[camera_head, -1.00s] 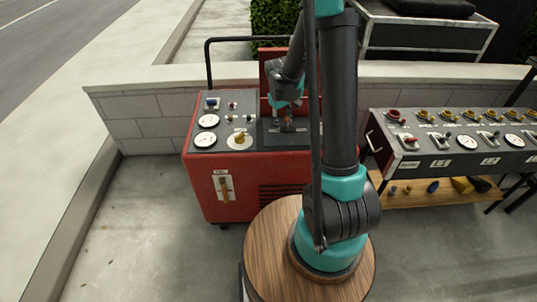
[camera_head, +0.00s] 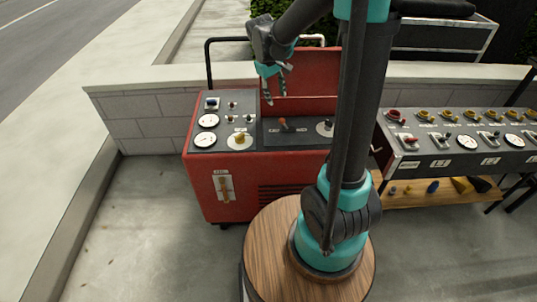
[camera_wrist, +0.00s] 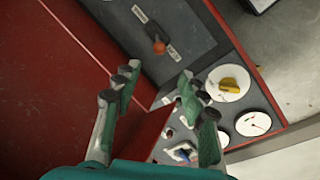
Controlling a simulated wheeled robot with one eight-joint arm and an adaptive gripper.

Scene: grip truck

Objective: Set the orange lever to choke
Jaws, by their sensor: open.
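The orange lever (camera_head: 283,125) stands on the dark top panel of the red machine (camera_head: 225,175). In the wrist view its round orange knob (camera_wrist: 159,47) sits between two small labels, nearer the lower right one; their text is too small to read. My gripper (camera_head: 275,88) is above and behind the panel, up and left of the lever in the head view, apart from it. In the wrist view my gripper (camera_wrist: 157,85) has its fingers spread with nothing between them, and the knob shows beyond the fingertips.
A yellow knob on a white dial (camera_head: 239,139) and several gauges and switches fill the panel's left side. The raised red lid (camera_head: 310,75) stands behind. Another lever (camera_head: 225,190) is on the machine's front. A control bench (camera_head: 450,145) stands to the right.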

